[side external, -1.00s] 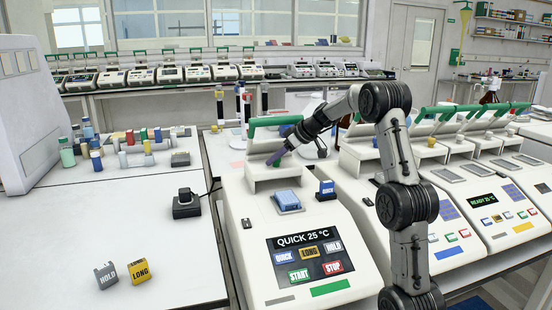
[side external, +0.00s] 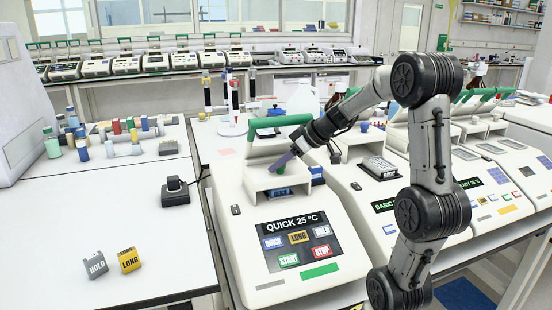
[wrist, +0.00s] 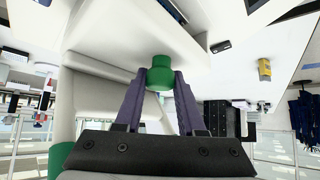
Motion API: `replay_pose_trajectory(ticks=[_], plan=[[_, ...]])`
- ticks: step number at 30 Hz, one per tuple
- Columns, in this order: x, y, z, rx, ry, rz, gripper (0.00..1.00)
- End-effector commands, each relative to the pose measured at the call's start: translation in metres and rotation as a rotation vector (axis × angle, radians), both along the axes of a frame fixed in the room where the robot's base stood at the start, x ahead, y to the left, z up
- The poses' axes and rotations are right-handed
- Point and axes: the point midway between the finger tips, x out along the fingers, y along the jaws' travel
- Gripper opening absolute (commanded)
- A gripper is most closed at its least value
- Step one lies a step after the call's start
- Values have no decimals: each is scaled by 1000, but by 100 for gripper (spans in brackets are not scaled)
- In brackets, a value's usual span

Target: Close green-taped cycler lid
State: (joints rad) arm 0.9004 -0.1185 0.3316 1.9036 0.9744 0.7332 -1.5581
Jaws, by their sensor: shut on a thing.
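The cycler with a green tape strip (side external: 319,271) on its front stands in the middle of the side external view. Its screen reads QUICK 25 °C. Its white lid (side external: 255,180) has a green bar (side external: 280,121) at the back and is tilted partly down over the blue sample block (side external: 279,192), which is mostly hidden. My gripper (side external: 278,167) is at the lid's front. In the wrist view, its purple fingers (wrist: 160,82) are shut on a green knob (wrist: 160,62) on the lid.
A blue block (side external: 317,175) sits just right of the lid. A neighbouring cycler (side external: 405,190) with an exposed block stands close on the right. Grey HOLD (side external: 95,264) and yellow LONG (side external: 129,260) blocks lie on the left bench, with a black device (side external: 175,192) behind them.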

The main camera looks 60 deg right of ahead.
Motion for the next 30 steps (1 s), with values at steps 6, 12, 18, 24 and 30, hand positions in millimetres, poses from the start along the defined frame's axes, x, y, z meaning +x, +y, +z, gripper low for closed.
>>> replay_pose_trajectory(ticks=[6,12,18,24,30], plan=[[-4,4,0,1,1,3,0],[-5,5,0,2,3,6,0],[-4,4,0,1,2,4,69],[-3,4,0,1,1,3,69],[-10,2,8,-2,-3,-1,69]])
